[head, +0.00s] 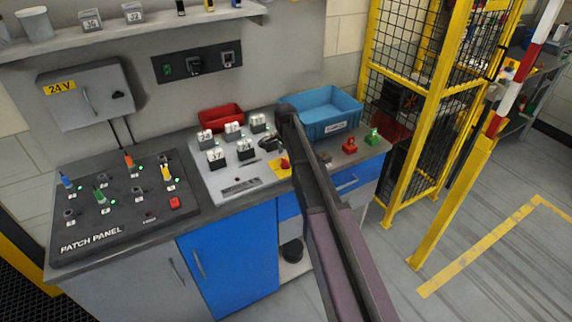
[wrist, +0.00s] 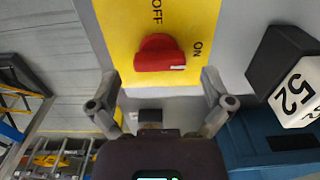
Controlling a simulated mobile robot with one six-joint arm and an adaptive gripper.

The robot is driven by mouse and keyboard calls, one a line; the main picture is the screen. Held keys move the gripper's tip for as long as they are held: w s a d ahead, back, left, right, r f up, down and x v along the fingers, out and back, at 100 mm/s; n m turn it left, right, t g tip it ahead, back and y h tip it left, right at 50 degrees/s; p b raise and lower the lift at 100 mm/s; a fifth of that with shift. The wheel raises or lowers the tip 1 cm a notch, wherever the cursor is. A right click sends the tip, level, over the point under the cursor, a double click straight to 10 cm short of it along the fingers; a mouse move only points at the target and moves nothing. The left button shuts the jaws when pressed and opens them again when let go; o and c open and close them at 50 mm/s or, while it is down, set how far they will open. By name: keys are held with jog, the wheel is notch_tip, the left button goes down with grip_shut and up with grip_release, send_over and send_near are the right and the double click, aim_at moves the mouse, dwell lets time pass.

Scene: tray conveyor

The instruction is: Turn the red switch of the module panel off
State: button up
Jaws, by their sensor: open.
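The module panel (head: 208,180) is a light grey board on the bench with several white numbered modules. Its red switch (head: 285,163) sits on a yellow plate (head: 274,174) at the panel's right front, partly behind my arm. In the wrist view the red knob (wrist: 160,54) is near the top middle of the yellow plate (wrist: 118,25), between the labels OFF and ON. A small white mark shows on the knob's lower right edge, on the ON side. My gripper (wrist: 160,76) is open, its fingers spread wide either side of the knob, apparently not touching it.
A black module marked 52 (wrist: 298,92) stands right of the knob in the wrist view. A blue bin (head: 330,128), a red bin (head: 210,118), and red (head: 350,146) and green (head: 373,136) blocks are nearby. The patch panel (head: 128,222) is at left.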

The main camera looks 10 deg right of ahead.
jog(key=shift+f+b, duration=0.45)
jog(key=shift+f, duration=0.2)
jog(key=shift+c, duration=0.2)
jog(key=c, duration=1)
